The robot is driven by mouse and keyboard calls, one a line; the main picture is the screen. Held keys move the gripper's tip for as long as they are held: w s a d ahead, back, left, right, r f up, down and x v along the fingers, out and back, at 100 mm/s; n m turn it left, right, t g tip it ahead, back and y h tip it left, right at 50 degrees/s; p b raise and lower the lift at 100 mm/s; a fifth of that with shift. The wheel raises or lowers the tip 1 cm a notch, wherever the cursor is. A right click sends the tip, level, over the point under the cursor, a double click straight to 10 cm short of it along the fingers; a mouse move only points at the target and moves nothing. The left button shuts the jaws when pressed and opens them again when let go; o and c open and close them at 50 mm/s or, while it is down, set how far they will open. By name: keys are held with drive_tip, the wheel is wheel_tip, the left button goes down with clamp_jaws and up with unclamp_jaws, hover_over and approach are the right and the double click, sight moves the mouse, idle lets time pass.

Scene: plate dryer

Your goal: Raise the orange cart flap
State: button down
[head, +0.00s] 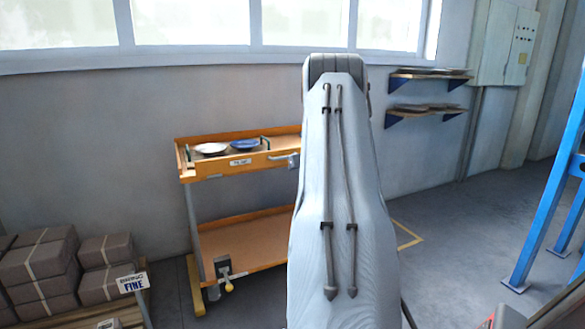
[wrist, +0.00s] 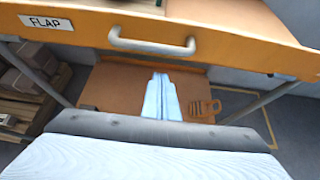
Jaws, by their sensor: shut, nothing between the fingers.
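The orange cart (head: 245,238) stands against the wall in the head view, partly hidden by my arm. Its flap (head: 215,170) is the orange front panel along the upper tray, with a small label and a grey handle (head: 283,157). In the wrist view the flap (wrist: 235,42) crosses the top, with the "FLAP" label (wrist: 45,22) at left and the bar handle (wrist: 152,45) near the middle. My gripper (wrist: 160,77) is shut and empty. Its fingertips appear just below the handle in the picture, not gripping it. The gripper is hidden in the head view.
Stacked brown blocks (head: 40,265) stand on a pallet at left. Wall shelves (head: 425,110) and a blue frame (head: 550,190) are at right. The floor right of the cart is clear.

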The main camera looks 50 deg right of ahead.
drive_tip(key=s+a+r+p, duration=0.1)
drive_tip(key=s+a+r, duration=0.1)
drive_tip(key=s+r, duration=0.4)
drive_tip(key=shift+a+r, duration=0.25)
drive_tip(key=shift+r, duration=0.45)
